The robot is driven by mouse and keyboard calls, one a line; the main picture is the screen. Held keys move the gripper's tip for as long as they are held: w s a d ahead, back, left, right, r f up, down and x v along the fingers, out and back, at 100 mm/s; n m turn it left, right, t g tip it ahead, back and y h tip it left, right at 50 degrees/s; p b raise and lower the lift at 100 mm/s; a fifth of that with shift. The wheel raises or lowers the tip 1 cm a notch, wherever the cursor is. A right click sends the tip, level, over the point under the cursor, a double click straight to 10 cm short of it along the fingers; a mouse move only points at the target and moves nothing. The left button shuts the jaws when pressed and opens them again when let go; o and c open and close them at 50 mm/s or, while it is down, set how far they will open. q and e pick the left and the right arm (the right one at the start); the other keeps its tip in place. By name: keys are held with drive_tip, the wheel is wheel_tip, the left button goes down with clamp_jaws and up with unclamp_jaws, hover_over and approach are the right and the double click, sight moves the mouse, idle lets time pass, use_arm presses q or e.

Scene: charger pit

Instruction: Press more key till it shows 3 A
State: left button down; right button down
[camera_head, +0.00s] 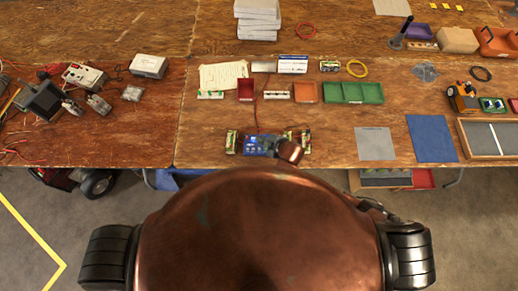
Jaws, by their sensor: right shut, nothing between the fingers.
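The blue charger (258,144) lies near the front edge of the wooden bench, with a red lead running up from it. Its display and keys are too small to read, and its right end is partly covered. My right gripper (281,145) is small in the picture, at the right end of the charger, shut and empty. I cannot tell whether it touches a key. A camouflage-coloured pack (231,142) stands left of the charger, and another pack (305,140) stands on its right, partly hidden by my right arm. My left gripper does not show.
Behind the charger are a red tray (246,90), an orange tray (306,92) and a green tray (353,92). A grey mat (375,143) and a blue mat (432,138) lie to the right. Tools and devices clutter the left bench.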

drive_tip(key=b, duration=0.7)
hover_over(260, 150)
wheel_tip(260, 150, down, 7)
drive_tip(key=shift+f, duration=0.7)
drive_tip(key=shift+f, duration=0.1)
idle(0.4)
drive_tip(key=shift+f+b, duration=0.3)
drive_tip(key=shift+f, duration=0.45)
idle(0.5)
idle(0.4)
drive_tip(key=shift+r+p, duration=0.75)
drive_tip(key=shift+r, duration=0.05)
drive_tip(key=shift+r, duration=0.1)
